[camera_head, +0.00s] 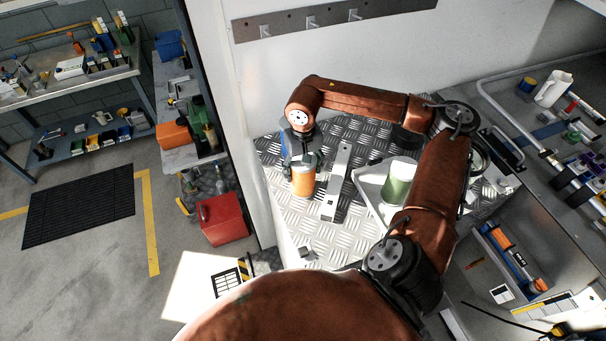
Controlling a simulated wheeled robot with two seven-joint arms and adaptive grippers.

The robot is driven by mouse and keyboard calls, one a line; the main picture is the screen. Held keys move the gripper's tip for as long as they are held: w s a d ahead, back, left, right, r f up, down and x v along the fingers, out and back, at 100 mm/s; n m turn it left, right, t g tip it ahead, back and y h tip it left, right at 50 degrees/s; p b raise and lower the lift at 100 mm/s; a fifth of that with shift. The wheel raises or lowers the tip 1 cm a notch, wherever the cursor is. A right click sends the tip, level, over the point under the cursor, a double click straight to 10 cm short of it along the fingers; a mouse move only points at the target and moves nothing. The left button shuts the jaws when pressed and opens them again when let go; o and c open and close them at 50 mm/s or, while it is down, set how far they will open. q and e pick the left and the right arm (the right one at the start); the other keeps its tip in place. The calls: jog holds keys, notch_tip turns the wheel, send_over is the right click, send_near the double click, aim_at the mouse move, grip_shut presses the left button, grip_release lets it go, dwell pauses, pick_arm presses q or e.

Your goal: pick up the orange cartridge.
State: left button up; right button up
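The orange cartridge (303,182) is a short upright cylinder near the left part of a metal tread-plate surface (300,228). My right gripper (303,162) points down over it, with dark fingers on either side of its top. The fingers are apart, but I cannot tell whether they touch the cartridge. The top of the cartridge is partly hidden by the gripper. My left gripper is not in view.
A flat metal bar (337,180) lies just right of the cartridge. A green canister (398,183) stands farther right, beside my arm. A blue object (285,146) is behind the gripper. A red box (222,218) sits lower left, off the plate.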

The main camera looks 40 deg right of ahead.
jog(key=c, duration=0.9)
jog(key=shift+r, duration=0.1)
jog(key=shift+c, duration=0.2)
